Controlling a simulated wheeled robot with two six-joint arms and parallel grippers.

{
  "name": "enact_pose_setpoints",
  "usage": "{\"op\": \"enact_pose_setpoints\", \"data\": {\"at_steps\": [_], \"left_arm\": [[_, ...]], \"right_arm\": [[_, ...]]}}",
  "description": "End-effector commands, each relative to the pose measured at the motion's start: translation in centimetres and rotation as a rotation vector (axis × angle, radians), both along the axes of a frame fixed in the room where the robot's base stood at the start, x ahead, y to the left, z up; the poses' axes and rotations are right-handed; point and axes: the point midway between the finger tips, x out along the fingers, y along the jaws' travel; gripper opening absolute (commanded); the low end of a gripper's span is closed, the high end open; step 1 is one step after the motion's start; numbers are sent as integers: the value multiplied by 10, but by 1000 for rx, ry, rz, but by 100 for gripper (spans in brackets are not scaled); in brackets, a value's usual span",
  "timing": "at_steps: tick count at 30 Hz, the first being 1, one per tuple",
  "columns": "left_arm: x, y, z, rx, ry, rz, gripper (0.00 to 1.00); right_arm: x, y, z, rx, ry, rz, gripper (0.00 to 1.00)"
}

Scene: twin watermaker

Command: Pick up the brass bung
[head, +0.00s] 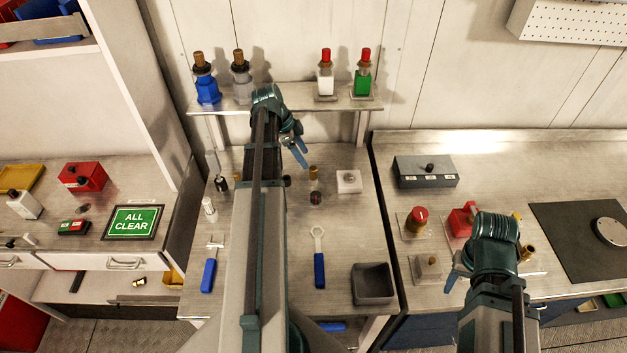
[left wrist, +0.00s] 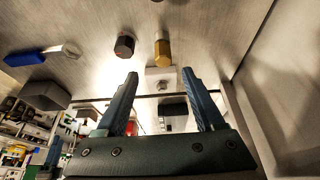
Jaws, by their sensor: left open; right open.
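The brass bung (head: 314,173) appears as a small brass-coloured cylinder standing on the middle bench, just right of my left gripper (head: 300,150). In the left wrist view the brass cylinder (left wrist: 162,50) is ahead of the fingertips, roughly centred between them and apart from them. My left gripper (left wrist: 160,74) is open and empty. A dark cylinder (left wrist: 125,46) stands beside the brass one; in the head view it is the dark brown piece (head: 316,197) in front. My right gripper (head: 458,278) is over the right bench, with one blue finger showing and the rest hidden by its wrist.
A white block with a knob (head: 349,182) stands right of the brass cylinder. A blue-handled ring spanner (head: 319,265) and a grey bin (head: 373,284) are nearer the front. A raised shelf (head: 290,100) with several bottles runs behind. A red-topped button (head: 417,220) is near my right gripper.

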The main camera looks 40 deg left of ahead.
Motion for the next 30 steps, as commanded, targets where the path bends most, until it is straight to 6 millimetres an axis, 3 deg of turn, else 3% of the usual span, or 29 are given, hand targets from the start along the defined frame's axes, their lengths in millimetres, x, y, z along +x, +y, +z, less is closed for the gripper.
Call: {"op": "enact_pose_setpoints", "data": {"at_steps": [1, 4, 16, 30], "left_arm": [[2, -3, -15, 0, 0, -1, 70], [6, -7, -27, 0, 0, -1, 70], [10, -11, -36, 0, 0, 0, 70], [26, -22, -81, 0, 0, -1, 70]], "right_arm": [[0, 0, -15, 0, 0, 1, 50], [0, 0, -27, 0, 0, 0, 50], [0, 0, -36, 0, 0, -1, 50], [0, 0, -81, 0, 0, -2, 50]]}}
